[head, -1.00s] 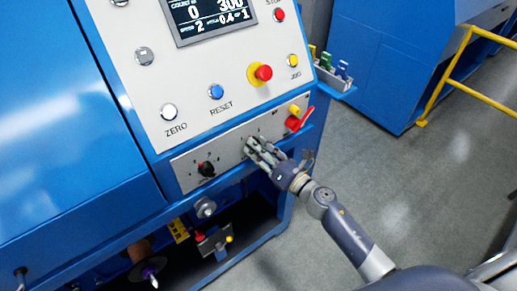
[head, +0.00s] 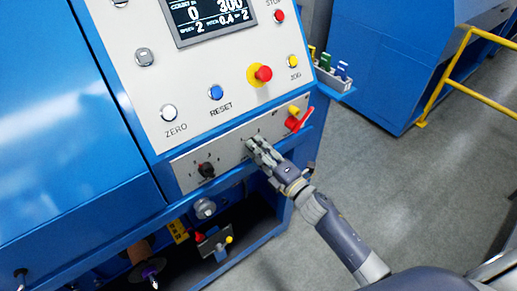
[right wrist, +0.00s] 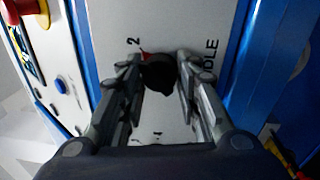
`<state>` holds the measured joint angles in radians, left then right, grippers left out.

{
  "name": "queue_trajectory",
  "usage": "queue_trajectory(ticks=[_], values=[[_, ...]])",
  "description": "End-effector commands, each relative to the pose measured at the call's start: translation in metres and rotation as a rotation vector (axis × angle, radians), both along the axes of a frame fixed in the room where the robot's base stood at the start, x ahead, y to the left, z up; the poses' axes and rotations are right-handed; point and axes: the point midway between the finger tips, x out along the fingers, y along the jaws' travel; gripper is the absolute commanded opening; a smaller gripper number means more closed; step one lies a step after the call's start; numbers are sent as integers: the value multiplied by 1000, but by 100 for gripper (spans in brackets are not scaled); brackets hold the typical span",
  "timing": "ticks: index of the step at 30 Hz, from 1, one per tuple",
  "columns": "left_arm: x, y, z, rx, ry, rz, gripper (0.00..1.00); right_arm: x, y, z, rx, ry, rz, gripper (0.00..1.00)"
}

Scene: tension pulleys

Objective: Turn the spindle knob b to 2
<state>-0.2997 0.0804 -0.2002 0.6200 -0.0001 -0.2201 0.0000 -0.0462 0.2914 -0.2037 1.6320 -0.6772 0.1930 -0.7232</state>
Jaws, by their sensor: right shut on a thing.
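The black spindle knob (right wrist: 160,78) sits between the two fingers of my right gripper (right wrist: 159,62) in the right wrist view. The fingers are shut on its sides. A red mark at the knob's edge lies toward the printed 2 (right wrist: 133,42). Part of the word SPINDLE (right wrist: 210,60) shows beside it. In the head view my right gripper (head: 255,146) is at the lower panel (head: 226,150) and hides this knob. The display (head: 209,14) shows a 2 as the last figure of its bottom row. My left gripper is not in view.
Another black knob (head: 206,170) is left on the same panel. A red emergency button (head: 264,73) is above. Open floor (head: 400,190) lies to the right.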

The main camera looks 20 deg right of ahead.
Motion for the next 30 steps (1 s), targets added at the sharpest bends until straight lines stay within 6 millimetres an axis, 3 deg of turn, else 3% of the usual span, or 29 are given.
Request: queue_trajectory(ticks=[13, 30], values=[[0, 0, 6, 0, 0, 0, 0, 1, -1, 0, 253, 92, -4, 11], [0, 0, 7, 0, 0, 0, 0, -1, 0, -4, 302, 117, -3, 12]])
